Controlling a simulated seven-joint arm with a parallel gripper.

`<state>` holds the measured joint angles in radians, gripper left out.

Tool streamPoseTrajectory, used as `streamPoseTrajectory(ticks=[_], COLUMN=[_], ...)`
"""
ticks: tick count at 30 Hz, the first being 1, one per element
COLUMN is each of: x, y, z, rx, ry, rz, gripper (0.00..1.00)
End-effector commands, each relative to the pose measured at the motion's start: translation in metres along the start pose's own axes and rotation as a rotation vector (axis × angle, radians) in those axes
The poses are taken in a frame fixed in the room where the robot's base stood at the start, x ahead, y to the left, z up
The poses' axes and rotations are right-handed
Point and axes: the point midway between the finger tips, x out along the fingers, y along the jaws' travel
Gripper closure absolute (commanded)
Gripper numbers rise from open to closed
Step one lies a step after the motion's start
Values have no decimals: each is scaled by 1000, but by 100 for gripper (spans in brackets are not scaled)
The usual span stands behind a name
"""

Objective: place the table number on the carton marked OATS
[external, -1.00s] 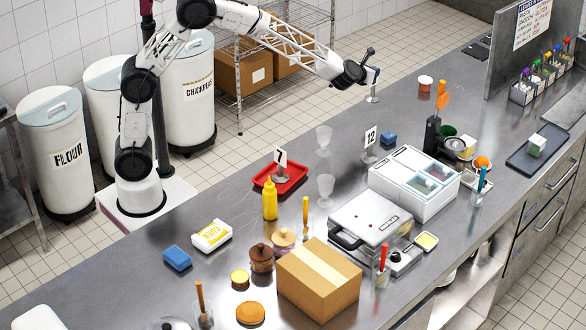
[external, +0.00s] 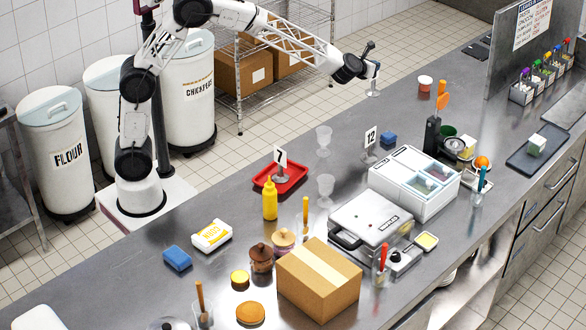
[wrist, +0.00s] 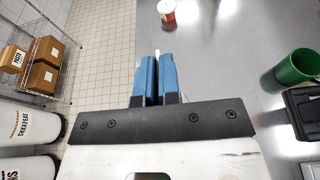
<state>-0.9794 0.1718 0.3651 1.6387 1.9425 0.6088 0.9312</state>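My gripper (external: 374,72) is near the counter's far edge, its blue fingers (wrist: 158,80) close together. A small stand with a round base (external: 373,93), seemingly a table number, hangs below the fingers; a thin pale edge of it (wrist: 157,52) shows between them. Its number cannot be read. Another table number marked 7 (external: 281,158) stands on the red tray, and one marked 12 (external: 370,138) stands on the counter. Brown cartons (external: 240,72) sit on the wire rack; in the wrist view they show at left (wrist: 46,48). I cannot tell which label reads OATS.
A large taped box (external: 318,285) is on the near counter. A red-and-white tub (external: 425,83) and green cup (wrist: 295,70) lie right of my gripper.

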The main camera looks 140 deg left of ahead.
Motion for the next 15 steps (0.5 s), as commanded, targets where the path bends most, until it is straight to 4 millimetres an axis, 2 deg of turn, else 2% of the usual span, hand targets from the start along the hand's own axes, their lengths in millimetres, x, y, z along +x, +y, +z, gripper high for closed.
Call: streamPoseTrajectory(ticks=[1,9,14,15], x=[-4,-22,-32,-34], y=[0,0,0,-4], z=[13,70,102,103], rx=[-2,-3,-2,0], ry=[-4,-3,-3,0], rz=[-1,-1,-1,-5], gripper=[100,100,100,100])
